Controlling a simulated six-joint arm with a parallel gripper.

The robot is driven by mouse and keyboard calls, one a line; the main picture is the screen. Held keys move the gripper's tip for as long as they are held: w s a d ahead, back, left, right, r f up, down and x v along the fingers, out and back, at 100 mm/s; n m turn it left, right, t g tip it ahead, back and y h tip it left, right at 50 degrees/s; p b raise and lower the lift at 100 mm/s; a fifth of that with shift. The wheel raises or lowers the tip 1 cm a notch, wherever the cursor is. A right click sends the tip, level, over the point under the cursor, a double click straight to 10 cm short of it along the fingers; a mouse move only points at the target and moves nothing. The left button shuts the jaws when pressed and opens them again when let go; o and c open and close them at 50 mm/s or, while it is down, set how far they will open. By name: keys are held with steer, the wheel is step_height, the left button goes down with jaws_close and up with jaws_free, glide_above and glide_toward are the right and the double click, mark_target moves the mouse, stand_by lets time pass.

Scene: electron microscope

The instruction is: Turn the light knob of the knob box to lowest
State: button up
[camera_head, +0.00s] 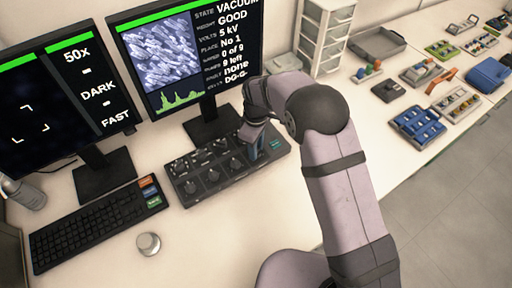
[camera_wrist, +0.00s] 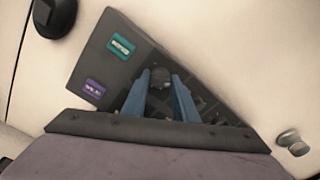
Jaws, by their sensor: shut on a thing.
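The dark knob box (camera_head: 207,182) lies on the white table in front of the right monitor, with several round black knobs on its top. My gripper (camera_head: 256,148) is over the right part of the box, pointing down. In the wrist view my gripper's two blue fingers (camera_wrist: 161,97) are shut on a dark round knob (camera_wrist: 160,77). The knob box (camera_wrist: 118,72) also shows there, with a teal label and a purple label on its top. I cannot read which knob is held. My arm and fingers hide part of the box.
A left monitor (camera_head: 68,95) reads 50x, DARK, FAST. The right monitor (camera_head: 188,55) shows a grey picture. A keyboard (camera_head: 95,225) and a silver round knob (camera_head: 148,244) are left of the box. Trays with parts (camera_head: 418,126) stand far right.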

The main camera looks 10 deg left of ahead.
steer(key=o, duration=1)
steer(key=shift+o, duration=0.2)
steer(key=shift+r, duration=0.1)
steer(key=shift+r+b, duration=0.9)
steer(key=shift+r, duration=2.75)
